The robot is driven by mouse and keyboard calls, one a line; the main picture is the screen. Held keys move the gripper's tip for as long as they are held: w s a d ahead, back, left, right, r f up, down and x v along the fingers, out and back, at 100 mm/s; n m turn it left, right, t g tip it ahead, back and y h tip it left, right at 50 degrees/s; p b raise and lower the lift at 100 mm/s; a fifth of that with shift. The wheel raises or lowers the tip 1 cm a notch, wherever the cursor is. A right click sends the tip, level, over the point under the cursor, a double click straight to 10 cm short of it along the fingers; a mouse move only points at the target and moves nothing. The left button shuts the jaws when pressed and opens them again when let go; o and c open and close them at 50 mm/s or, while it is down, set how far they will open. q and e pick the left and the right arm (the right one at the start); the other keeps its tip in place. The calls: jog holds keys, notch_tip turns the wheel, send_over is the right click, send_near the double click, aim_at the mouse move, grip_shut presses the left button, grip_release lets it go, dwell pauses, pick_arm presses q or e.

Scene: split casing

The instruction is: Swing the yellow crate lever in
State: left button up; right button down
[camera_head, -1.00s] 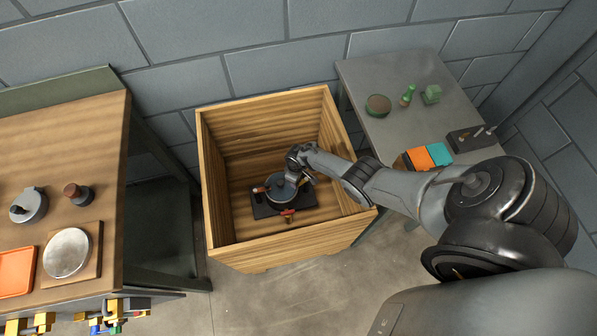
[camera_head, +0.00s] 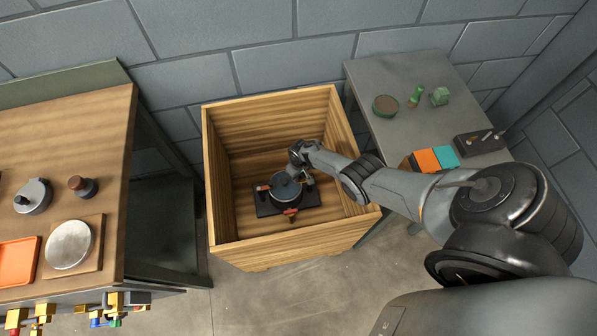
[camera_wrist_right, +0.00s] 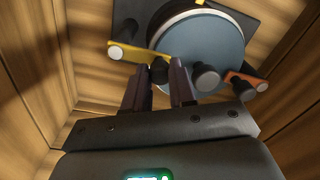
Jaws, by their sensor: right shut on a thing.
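A round casing with a blue-grey top (camera_head: 285,188) sits on a dark base plate inside the wooden crate (camera_head: 233,228). In the right wrist view the casing (camera_wrist_right: 200,48) shows large. The yellow lever (camera_wrist_right: 136,55) has a pale bolt at its left end, and its other end reaches the casing's rim. My right gripper (camera_wrist_right: 164,70) is shut on the dark knob at that end, one finger on each side. In the head view the gripper (camera_head: 301,165) is at the casing's far right, hiding the yellow lever. My left gripper is not in view.
An orange lever (camera_wrist_right: 246,82) sits on the casing's right side, beside another dark knob (camera_wrist_right: 207,78). The crate's walls enclose the arm's lower end. A wooden table (camera_head: 62,145) stands left, a grey table (camera_head: 420,135) with small objects right.

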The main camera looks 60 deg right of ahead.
jog(key=c, duration=1.1)
grip_release()
jog(key=shift+o, duration=0.8)
jog(key=shift+r, duration=0.15)
jog(key=r+p, duration=0.3)
jog(key=r, duration=0.1)
jog(key=r+p, duration=0.4)
jog(key=shift+d+r, duration=0.2)
jog(key=shift+r, duration=0.05)
notch_tip(320, 180, up, 2)
jog(key=shift+p, duration=0.9)
